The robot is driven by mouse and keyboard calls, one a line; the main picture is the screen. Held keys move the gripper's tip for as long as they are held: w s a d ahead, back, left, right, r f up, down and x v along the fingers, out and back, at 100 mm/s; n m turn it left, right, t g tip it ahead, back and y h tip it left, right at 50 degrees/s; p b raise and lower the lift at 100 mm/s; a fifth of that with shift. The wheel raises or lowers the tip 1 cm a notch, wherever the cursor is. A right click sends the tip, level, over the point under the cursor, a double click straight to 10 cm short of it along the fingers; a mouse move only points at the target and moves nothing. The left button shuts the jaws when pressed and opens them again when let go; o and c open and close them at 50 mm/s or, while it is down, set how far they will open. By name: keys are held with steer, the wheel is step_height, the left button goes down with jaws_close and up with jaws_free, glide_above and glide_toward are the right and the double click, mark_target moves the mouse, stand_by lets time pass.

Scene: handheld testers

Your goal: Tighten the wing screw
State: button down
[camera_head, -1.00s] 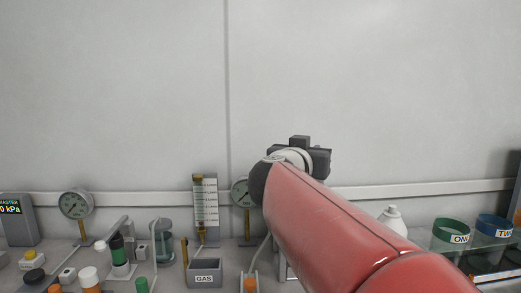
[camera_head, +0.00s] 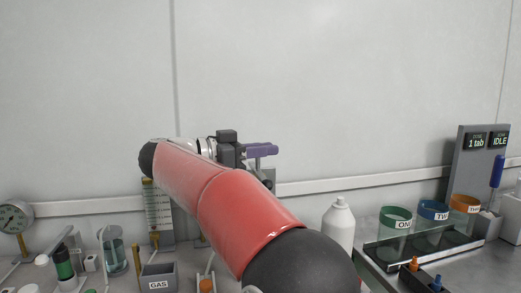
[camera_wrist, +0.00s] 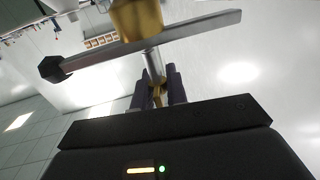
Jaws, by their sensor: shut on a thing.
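My gripper (camera_wrist: 158,90) has its dark purple fingers close together around a small gold-coloured piece (camera_wrist: 157,94), which looks like the wing screw. The piece sits at the end of a grey cylinder (camera_wrist: 151,62). This cylinder meets a long grey bar (camera_wrist: 185,32) with a black end (camera_wrist: 54,69), and a thick gold cylinder (camera_wrist: 135,18) lies above the bar. In the head view my gripper (camera_head: 262,151) points right, in front of the wall. The screw cannot be made out there, and my red arm covers much of the bench below.
A white bottle (camera_head: 339,226) stands right of my arm. Green (camera_head: 395,218), blue (camera_head: 433,210) and orange (camera_head: 466,204) rings stand farther right, before a grey display panel (camera_head: 481,165). A grey GAS box (camera_head: 158,276) and a gauge (camera_head: 14,217) are at left.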

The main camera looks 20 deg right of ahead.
steer(key=shift+a+f+m+g+y, duration=0.1)
steer(key=shift+m+g+y, duration=0.15)
steer(key=shift+m+g, duration=0.75)
steer(key=shift+f+m+g+y, duration=0.1)
steer(key=shift+m+g+y, duration=0.15)
steer(key=shift+m+g, duration=0.75)
steer(key=shift+s+m+g+y, duration=0.15)
steer(key=shift+m+g+y, duration=0.4)
steer(key=shift+g, duration=1.35)
steer(key=shift+s+r+m+y, duration=0.1)
steer(key=shift+r+m+y, duration=0.1)
steer(key=shift+m+y, duration=0.05)
steer(key=c, duration=1.5)
jaws_free()
